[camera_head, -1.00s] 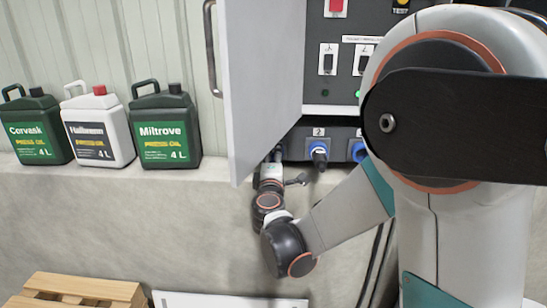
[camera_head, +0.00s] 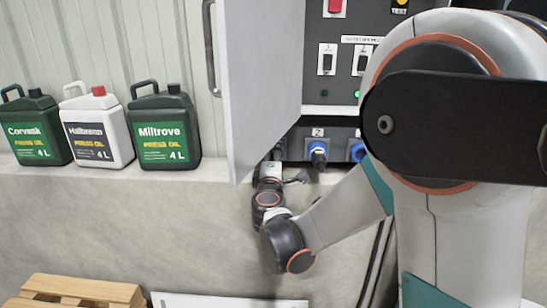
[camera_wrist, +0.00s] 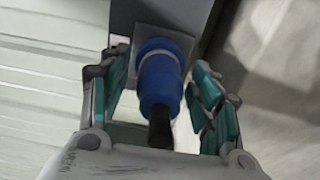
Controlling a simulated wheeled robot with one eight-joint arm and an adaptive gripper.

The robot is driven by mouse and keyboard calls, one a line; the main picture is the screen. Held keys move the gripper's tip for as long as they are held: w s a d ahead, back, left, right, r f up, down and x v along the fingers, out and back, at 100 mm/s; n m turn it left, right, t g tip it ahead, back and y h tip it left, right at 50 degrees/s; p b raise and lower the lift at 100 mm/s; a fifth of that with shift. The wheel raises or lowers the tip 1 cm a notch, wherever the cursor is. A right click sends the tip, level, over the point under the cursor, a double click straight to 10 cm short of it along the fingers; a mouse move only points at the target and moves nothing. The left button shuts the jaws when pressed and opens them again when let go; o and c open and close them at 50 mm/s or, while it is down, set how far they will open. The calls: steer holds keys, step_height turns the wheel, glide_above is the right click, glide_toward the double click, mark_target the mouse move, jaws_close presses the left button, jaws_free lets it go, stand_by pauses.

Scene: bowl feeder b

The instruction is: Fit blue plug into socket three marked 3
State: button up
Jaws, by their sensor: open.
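In the wrist view a blue plug (camera_wrist: 159,80) sits against a grey socket plate (camera_wrist: 178,42), with its black cable end (camera_wrist: 161,128) pointing toward my palm. My gripper (camera_wrist: 160,66) is open, with one teal-padded finger on each side of the plug. In the head view my gripper (camera_head: 268,172) is at the left end of the socket row, partly hidden by the door. The mark 3 is not visible.
An open grey cabinet door (camera_head: 262,75) stands just left of my gripper. Its control panel (camera_head: 343,95) is above the sockets. Oil cans (camera_head: 165,135) stand on the ledge at left. A wooden pallet (camera_head: 80,290) is below. Dark cables (camera_head: 375,265) hang near my arm.

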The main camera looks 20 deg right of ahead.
stand_by(0.8)
jaws_close()
steer(key=shift+s, duration=0.15)
steer(key=shift+v, duration=2.85)
steer(key=shift+s+a, duration=0.1)
steer(key=shift+s+a, duration=0.15)
steer(key=shift+s, duration=0.4)
steer(key=shift+f+b, duration=0.15)
steer(key=shift+b, duration=0.15)
